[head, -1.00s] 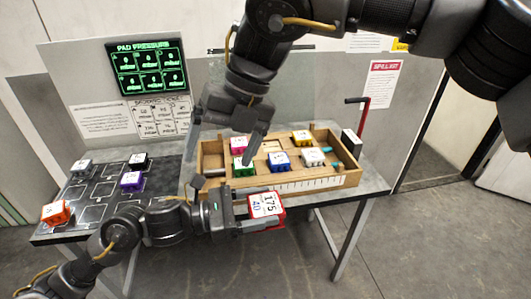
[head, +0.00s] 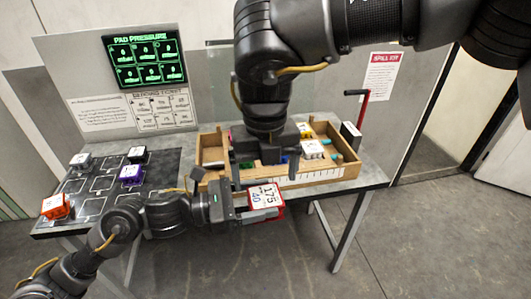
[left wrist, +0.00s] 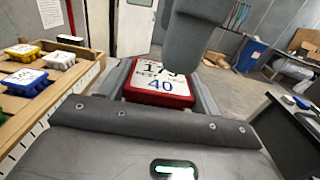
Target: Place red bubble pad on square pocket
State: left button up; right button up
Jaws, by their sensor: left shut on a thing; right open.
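The red bubble pad (head: 267,197), with a white top printed "175" and "40", is clamped in my left gripper (head: 262,205). It is held in front of the wooden tray, near the table's front edge. In the left wrist view the red pad (left wrist: 158,88) sits between both fingers, label up. My right gripper (head: 265,170) is open and points down over the tray, behind the red pad; whether it touches anything is hidden. The dark pocket board (head: 84,209) at left has several outlined pockets; which one is the square pocket I cannot tell.
Orange (head: 55,206), purple (head: 131,174), black (head: 138,154) and grey (head: 80,161) pads stand on the board. The wooden tray (head: 320,177) holds white (head: 312,149), yellow and blue pads. A red-posted crank (head: 363,110) rises at the tray's right.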

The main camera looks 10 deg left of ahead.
aim_at(265, 196)
jog(key=shift+f, duration=2.8)
jog(key=c, duration=0.9)
pick_arm(q)
jog(key=o, duration=1.1)
jog(key=shift+c, duration=0.2)
pick_arm(e)
jog(key=shift+c, duration=0.8)
